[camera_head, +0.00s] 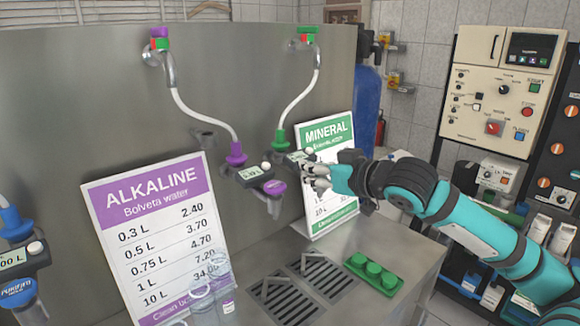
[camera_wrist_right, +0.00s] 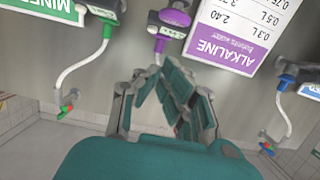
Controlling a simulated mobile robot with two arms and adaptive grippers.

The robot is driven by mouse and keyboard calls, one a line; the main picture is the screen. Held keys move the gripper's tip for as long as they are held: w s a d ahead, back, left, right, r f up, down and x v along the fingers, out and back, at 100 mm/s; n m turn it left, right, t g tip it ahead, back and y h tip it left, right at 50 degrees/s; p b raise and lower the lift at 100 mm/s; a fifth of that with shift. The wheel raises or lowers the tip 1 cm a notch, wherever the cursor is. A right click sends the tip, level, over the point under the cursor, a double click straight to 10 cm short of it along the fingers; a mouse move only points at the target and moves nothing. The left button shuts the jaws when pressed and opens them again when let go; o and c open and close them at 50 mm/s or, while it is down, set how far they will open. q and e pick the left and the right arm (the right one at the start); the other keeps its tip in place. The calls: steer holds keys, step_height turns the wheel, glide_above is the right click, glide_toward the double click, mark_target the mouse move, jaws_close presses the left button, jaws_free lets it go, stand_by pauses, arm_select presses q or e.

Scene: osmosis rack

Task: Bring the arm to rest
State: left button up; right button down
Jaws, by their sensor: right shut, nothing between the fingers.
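My right arm, teal with black joints, reaches in from the right in the head view. Its gripper (camera_head: 318,177) is shut and empty, in front of the white and green MINERAL sign (camera_head: 330,140) and beside the tap with the purple button (camera_head: 274,187). In the right wrist view the gripper's fingers (camera_wrist_right: 155,85) show over the steel wall, with the purple tap nozzle (camera_wrist_right: 174,18) beyond their tips. I cannot tell whether the fingers touch the tap. My left gripper is not in view.
The purple ALKALINE sign (camera_head: 150,235) leans at the left, with clear bottles (camera_head: 202,302) before it. Drain grates (camera_head: 285,300) and a tray of green caps (camera_head: 373,273) lie on the counter. A control panel (camera_head: 500,85) stands at the right.

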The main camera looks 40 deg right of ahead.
steer(key=s+a+f+g+h, duration=0.1)
steer(key=s+f+g, duration=0.15)
steer(key=f, duration=0.75)
steer(key=s+a+f+g, duration=0.2)
steer(key=s+f, duration=0.2)
steer(key=f, duration=0.5)
steer(key=s+a+f+g+h, duration=0.15)
steer(key=s+f, duration=0.25)
steer(key=f, duration=0.6)
steer(key=s+a+f+n+g+y, duration=0.1)
steer(key=s+a+f+g, duration=0.5)
steer(key=s+a+f, duration=0.7)
steer(key=s+a+f+g, duration=0.1)
steer(key=s+f, duration=0.1)
steer(key=f, duration=1.1)
steer(key=s+a+f, duration=0.1)
steer(key=s+f, duration=0.1)
steer(key=f, duration=1.1)
steer(key=s+d+f+g, duration=0.1)
steer(key=s+d+f, duration=0.2)
steer(key=s+f, duration=1)
steer(key=shift+s+f+n, duration=0.3)
steer(key=shift+s+f, duration=0.1)
steer(key=shift+s, duration=0.8)
